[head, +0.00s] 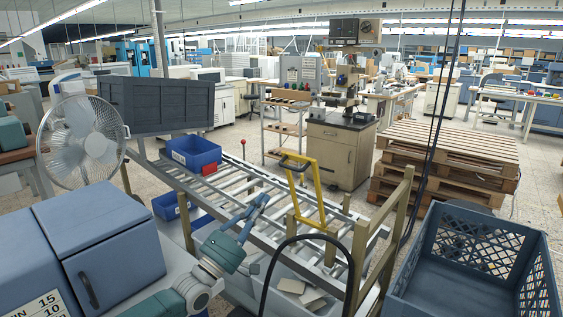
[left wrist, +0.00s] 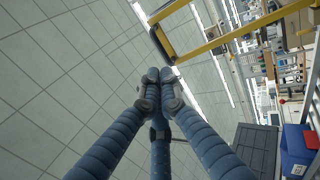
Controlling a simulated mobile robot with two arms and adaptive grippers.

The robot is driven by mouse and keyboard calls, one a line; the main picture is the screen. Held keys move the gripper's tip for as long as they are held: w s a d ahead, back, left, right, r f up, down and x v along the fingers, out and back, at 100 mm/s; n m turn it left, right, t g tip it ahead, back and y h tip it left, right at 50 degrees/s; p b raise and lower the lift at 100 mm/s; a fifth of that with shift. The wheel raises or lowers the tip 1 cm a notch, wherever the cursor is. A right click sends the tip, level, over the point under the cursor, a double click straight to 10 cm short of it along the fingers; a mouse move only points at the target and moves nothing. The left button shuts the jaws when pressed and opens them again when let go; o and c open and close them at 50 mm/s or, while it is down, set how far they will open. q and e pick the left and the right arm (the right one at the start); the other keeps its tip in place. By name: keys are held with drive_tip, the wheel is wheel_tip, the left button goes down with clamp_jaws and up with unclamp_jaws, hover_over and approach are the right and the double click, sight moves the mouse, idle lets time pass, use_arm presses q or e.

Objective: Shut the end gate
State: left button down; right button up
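The end gate, a yellow frame (head: 318,187) with a dark grip at its top, stands up at a tilt over the roller conveyor (head: 235,180). Its yellow bars also show at the top of the left wrist view (left wrist: 222,40). My left gripper (head: 262,201) is left of the gate and above the rollers, apart from it in the head view. In the left wrist view its fingers (left wrist: 159,76) are drawn together at the tips, with nothing seen between them. My right gripper is not in view.
Blue bins (head: 194,152) stand at the conveyor's far left, near a grey crate (head: 160,103). Wooden posts (head: 395,225) rise along the near side. A large blue crate (head: 420,282) is at the right, pallets (head: 450,150) behind it. A black hose (head: 270,262) arches in the foreground.

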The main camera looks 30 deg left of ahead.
use_arm(q)
drive_tip(key=a+p+x, duration=0.1)
drive_tip(key=p+x, duration=0.1)
drive_tip(key=x, duration=0.8)
drive_tip(key=shift+d+r, duration=0.15)
drive_tip(key=shift+d, duration=0.25)
drive_tip(key=shift+s, duration=0.1)
